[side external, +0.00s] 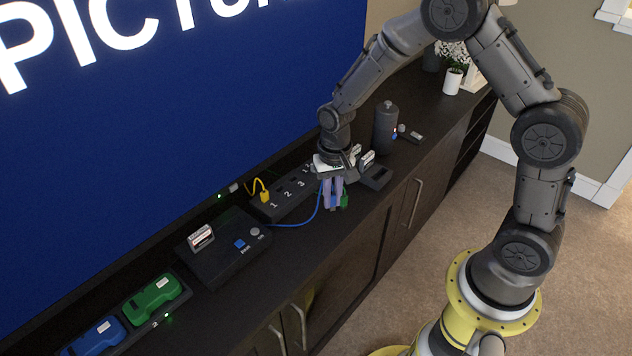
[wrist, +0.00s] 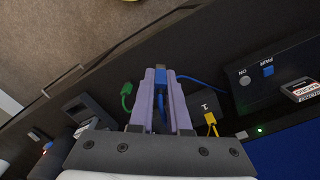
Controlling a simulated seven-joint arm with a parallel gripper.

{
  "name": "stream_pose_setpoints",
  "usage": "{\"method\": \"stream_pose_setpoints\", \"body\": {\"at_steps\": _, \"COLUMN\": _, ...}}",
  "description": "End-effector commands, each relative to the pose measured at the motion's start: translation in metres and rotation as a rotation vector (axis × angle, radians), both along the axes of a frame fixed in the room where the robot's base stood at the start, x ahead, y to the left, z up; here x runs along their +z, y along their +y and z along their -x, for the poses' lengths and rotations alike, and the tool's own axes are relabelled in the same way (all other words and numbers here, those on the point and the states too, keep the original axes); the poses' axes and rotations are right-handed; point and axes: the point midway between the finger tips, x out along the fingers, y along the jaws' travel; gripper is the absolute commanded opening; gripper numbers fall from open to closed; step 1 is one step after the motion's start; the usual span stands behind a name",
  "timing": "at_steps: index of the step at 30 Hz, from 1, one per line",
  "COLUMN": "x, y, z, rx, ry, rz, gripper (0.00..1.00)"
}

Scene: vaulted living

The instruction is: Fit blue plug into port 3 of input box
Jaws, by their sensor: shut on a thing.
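My gripper (side external: 333,190) has two pale purple fingers and is shut on the blue plug (side external: 334,202), above the cabinet top. In the wrist view the blue plug (wrist: 161,76) sits between the fingertips, with its blue cable trailing right. The dark input box (side external: 271,212) carries the numbers 1, 2 and 3; a further label is partly hidden by my gripper. A yellow plug (side external: 264,197) is at port 1. Port 3 (side external: 293,180) appears empty, left of my gripper. A green plug (side external: 344,201) is beside my fingers, and also shows in the wrist view (wrist: 126,96).
A black console (side external: 213,267) with a blue PAIR button stands left of the input box. Green (side external: 153,297) and blue (side external: 96,337) handheld devices lie at far left. A dark cylinder (side external: 385,128) and small devices stand behind my gripper. The cabinet's front strip is mostly clear.

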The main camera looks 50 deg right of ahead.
Motion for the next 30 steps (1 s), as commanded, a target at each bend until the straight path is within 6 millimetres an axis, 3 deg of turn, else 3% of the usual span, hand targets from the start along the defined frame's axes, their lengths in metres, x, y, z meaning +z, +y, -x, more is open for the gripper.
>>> {"method": "stream_pose_setpoints", "body": {"at_steps": 6, "x": 0.005, "y": -0.001, "z": -0.013, "rx": 0.347, "ry": -0.005, "rz": 0.002, "gripper": 0.0}}
{"method": "stream_pose_setpoints", "body": {"at_steps": 12, "x": 0.006, "y": -0.001, "z": -0.013, "rx": 0.538, "ry": 0.002, "rz": 0.002, "gripper": 0.0}}
{"method": "stream_pose_setpoints", "body": {"at_steps": 17, "x": 0.008, "y": 0.003, "z": -0.003, "rx": 0.593, "ry": 0.005, "rz": 0.001, "gripper": 0.0}}
{"method": "stream_pose_setpoints", "body": {"at_steps": 25, "x": 0.011, "y": 0.018, "z": 0.044, "rx": 0.596, "ry": 0.004, "rz": 0.001, "gripper": 0.0}}
{"method": "stream_pose_setpoints", "body": {"at_steps": 30, "x": 0.006, "y": 0.022, "z": 0.042, "rx": 0.593, "ry": 0.004, "rz": 0.001, "gripper": 0.0}}
